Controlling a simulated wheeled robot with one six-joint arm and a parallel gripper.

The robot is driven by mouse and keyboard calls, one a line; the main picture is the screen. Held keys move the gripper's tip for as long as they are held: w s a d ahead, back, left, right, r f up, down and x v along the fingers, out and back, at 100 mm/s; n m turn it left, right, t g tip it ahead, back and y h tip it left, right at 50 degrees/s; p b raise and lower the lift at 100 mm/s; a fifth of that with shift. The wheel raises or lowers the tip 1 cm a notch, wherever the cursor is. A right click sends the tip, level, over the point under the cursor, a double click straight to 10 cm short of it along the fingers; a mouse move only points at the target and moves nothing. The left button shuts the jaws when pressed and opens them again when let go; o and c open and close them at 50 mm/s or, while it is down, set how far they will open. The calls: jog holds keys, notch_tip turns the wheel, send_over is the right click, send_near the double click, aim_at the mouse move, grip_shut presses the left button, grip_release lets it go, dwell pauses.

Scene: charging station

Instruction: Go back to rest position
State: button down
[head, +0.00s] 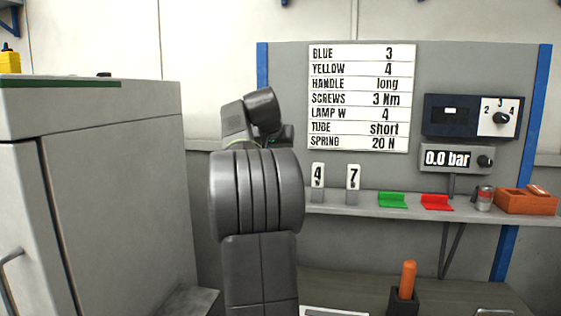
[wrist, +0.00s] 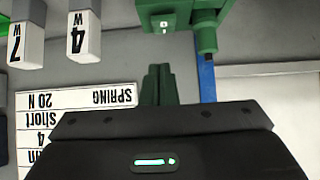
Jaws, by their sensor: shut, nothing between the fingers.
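My gripper (wrist: 158,85) shows in the wrist view as two dark green fingers close together beyond the dark gripper body. It is shut and nothing shows between the fingers. In the head view my arm stands folded upright in the middle, left of the sign board (head: 360,97), and the fingers cannot be made out there. The wrist picture is upside down; the lower lines of the sign (wrist: 75,97) show left of the fingers.
A shelf (head: 335,209) holds two number blocks (head: 318,182), a green tray (head: 392,200), a red tray (head: 437,202), a can (head: 484,198) and an orange box (head: 525,203). A grey cabinet (head: 110,200) stands close on the left. A green device (wrist: 170,15) is near the fingers.

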jog(key=shift+v, duration=0.8)
jog(key=shift+t, duration=0.4)
jog(key=w+f, duration=0.1)
jog(key=w, duration=0.2)
jog(key=w+d+f, duration=0.1)
jog(key=w+f, duration=0.1)
jog(key=w, duration=0.1)
jog(key=w+d+f, duration=0.1)
jog(key=w, duration=0.3)
jog(key=shift+f, duration=0.2)
jog(key=b+v, duration=0.1)
jog(key=v, duration=0.7)
jog(key=shift+w, duration=0.15)
